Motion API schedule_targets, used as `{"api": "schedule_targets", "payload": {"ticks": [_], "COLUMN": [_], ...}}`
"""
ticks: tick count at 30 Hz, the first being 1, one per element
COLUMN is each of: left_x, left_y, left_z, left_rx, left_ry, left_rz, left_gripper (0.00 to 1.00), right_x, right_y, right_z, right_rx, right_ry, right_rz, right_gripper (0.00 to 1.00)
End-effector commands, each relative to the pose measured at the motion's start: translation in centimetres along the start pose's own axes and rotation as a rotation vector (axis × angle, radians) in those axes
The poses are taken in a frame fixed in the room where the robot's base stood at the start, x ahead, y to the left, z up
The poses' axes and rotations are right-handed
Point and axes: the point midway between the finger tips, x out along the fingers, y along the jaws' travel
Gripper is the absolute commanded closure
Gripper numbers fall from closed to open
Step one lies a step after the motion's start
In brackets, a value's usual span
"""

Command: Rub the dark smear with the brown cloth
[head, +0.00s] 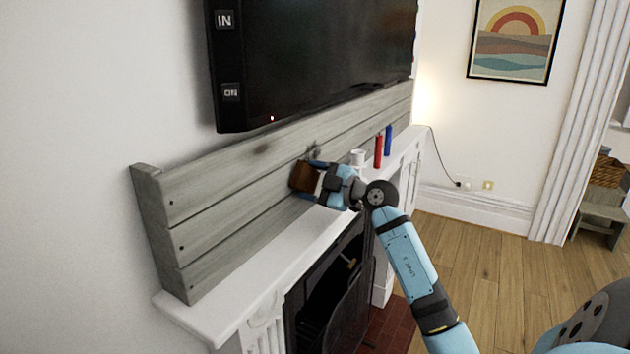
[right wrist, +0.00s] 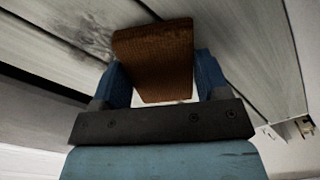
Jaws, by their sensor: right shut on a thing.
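The brown cloth (head: 304,177) looks like a folded pad. My right gripper (head: 313,180) is shut on it and holds it up close to the grey plank board above the mantel. In the right wrist view the cloth (right wrist: 155,60) sits between the blue fingers of the gripper (right wrist: 155,85). A dark smear (head: 313,150) shows on the board just above the cloth. A dark smear (right wrist: 88,32) also shows beside the cloth in the right wrist view. I cannot tell whether the cloth touches the board. My left gripper is out of view.
The grey plank board (head: 215,215) stands on the white mantel shelf (head: 235,292), under a black television (head: 310,55). A second dark spot (head: 262,149) marks the board. A white cup (head: 357,157), red candle (head: 379,152) and blue candle (head: 388,140) stand beyond my gripper.

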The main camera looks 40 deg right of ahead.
Motion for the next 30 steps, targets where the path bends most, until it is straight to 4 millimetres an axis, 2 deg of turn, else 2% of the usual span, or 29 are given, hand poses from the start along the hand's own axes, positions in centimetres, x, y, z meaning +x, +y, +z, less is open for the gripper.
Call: {"api": "schedule_targets", "payload": {"ticks": [14,24,30], "left_x": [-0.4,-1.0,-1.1], "left_y": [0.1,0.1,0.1], "left_z": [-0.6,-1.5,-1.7], "left_rx": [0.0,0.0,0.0], "left_ry": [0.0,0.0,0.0], "left_rz": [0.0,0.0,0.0], "left_gripper": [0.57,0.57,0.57], "right_x": [0.7,0.6,0.5], "right_y": [0.1,1.9,2.3], "right_z": [0.1,2.3,2.9], "right_rx": [0.001,0.0,0.0], "right_ry": [0.0,-0.001,0.0], "right_rz": [0.0,0.0,0.0], "right_gripper": [0.56,0.56,0.56]}}
